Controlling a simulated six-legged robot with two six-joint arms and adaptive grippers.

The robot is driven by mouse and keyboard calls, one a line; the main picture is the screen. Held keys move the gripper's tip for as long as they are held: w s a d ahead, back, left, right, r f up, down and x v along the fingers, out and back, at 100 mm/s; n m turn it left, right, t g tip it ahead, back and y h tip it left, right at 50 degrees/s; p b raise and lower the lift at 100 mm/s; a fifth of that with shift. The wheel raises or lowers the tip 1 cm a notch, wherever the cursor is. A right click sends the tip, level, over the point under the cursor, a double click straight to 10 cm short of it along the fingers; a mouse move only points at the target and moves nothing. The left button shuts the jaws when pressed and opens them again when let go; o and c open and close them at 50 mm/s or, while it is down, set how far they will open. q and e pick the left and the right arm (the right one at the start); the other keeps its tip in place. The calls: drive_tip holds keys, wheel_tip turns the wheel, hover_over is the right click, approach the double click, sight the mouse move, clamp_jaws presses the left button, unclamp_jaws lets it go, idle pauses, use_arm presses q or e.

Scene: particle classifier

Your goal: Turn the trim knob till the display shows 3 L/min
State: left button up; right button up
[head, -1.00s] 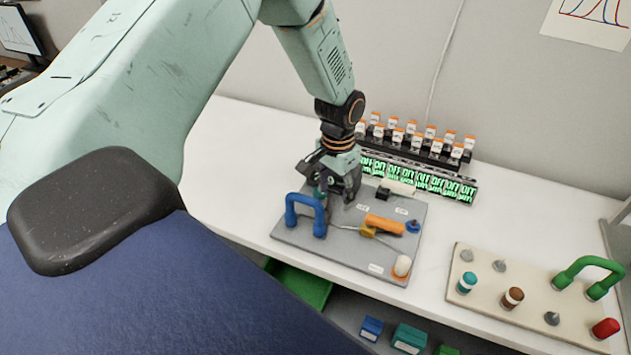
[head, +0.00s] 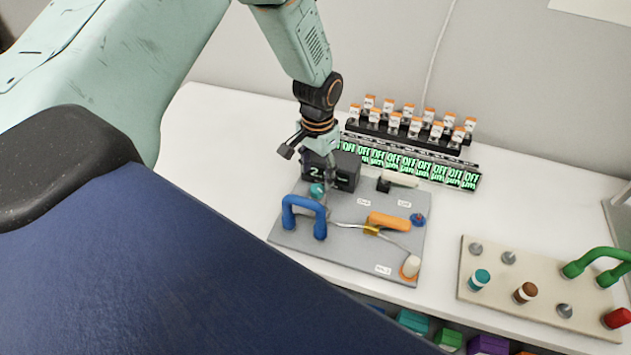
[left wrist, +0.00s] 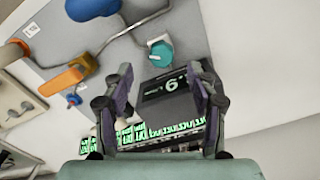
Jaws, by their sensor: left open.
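The teal trim knob (head: 317,190) stands on the grey panel (head: 345,252), behind the blue handle (head: 303,210). It also shows in the left wrist view (left wrist: 161,52), free of the fingers. The dark display box (head: 347,172) is behind the knob. In the head view it reads "2." and my gripper hides the rest. In the left wrist view the display (left wrist: 172,84) shows upside down, with one digit that looks like a 9. My left gripper (left wrist: 167,70) is open and empty, above the knob and display. My right gripper is not in view.
Green "OFF" displays (head: 410,165) and a rack of orange-capped vials (head: 413,125) stand behind. A beige board (head: 540,308) with pegs lies at right. Bare table separates the two boards.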

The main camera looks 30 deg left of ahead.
sight(317, 188)
use_arm(q)
wheel_tip(317, 188, down, 5)
drive_tip(key=shift+w+a+f, duration=0.1)
drive_tip(key=shift+a, duration=0.05)
drive_tip(key=shift+f, duration=0.2)
drive_tip(key=shift+d+r, duration=0.1)
drive_tip(key=shift+d, duration=0.1)
drive_tip(key=shift+a, duration=0.25)
drive_tip(key=c, duration=0.4)
drive_tip(key=shift+d, duration=0.1)
drive_tip(key=c, duration=0.7)
drive_tip(key=shift+c, duration=0.2)
